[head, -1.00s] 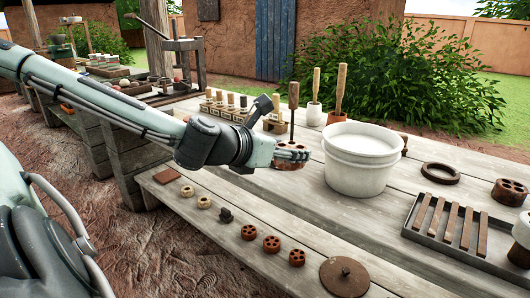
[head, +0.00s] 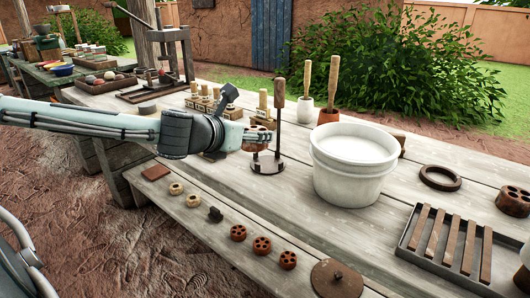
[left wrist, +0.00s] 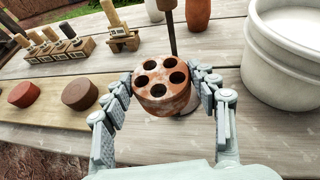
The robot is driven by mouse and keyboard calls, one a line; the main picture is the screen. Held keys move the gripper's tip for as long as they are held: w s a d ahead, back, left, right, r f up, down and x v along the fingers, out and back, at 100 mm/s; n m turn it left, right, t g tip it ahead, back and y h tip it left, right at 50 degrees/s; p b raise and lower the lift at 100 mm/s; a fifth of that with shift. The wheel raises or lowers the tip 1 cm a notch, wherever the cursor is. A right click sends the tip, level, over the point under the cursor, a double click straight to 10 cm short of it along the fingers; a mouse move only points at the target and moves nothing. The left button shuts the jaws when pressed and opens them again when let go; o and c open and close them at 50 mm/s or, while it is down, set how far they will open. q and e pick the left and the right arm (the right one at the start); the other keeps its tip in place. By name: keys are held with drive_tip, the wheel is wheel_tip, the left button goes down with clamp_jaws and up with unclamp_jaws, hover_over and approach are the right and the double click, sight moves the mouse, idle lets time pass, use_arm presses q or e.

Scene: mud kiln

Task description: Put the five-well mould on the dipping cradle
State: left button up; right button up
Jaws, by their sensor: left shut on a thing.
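The five-well mould (left wrist: 148,106) is a rust-brown round block with five holes in its top. My left gripper (left wrist: 165,78) is shut around its sides and holds it level. In the head view the mould (head: 255,142) is partly covered by the fingers, just left of the dipping cradle's rod. The dipping cradle (head: 279,122) looks to be the dark stand with a round base (head: 267,167), an upright rod and a wooden handle. In the left wrist view its rod rises behind the mould, which hides most of the base. My right gripper is not in view.
A white bucket (head: 355,175) stands right of the cradle. Stamps with wooden handles (head: 205,103) stand behind the gripper. A slatted tray (head: 420,250) lies at the right. Small brown moulds (head: 262,246) and a round lid (head: 337,280) lie on the lower front plank.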

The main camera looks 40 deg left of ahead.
use_arm(q)
drive_tip(key=shift+w+d+f, duration=0.15)
drive_tip(key=shift+w+f, duration=0.05)
drive_tip(key=shift+w, duration=0.25)
drive_tip(key=shift+w+d+f, duration=0.15)
drive_tip(key=shift+w+f, duration=0.05)
drive_tip(key=shift+w, duration=0.25)
drive_tip(key=shift+w+d+f+p, duration=0.15)
drive_tip(key=shift+w+f, duration=0.25)
drive_tip(key=shift+w, duration=0.25)
drive_tip(key=shift+w+d+f+p, duration=0.15)
drive_tip(key=shift+w+f, duration=0.2)
drive_tip(key=shift+w, duration=0.25)
drive_tip(key=shift+f, duration=2.25)
drive_tip(key=o, duration=1.3)
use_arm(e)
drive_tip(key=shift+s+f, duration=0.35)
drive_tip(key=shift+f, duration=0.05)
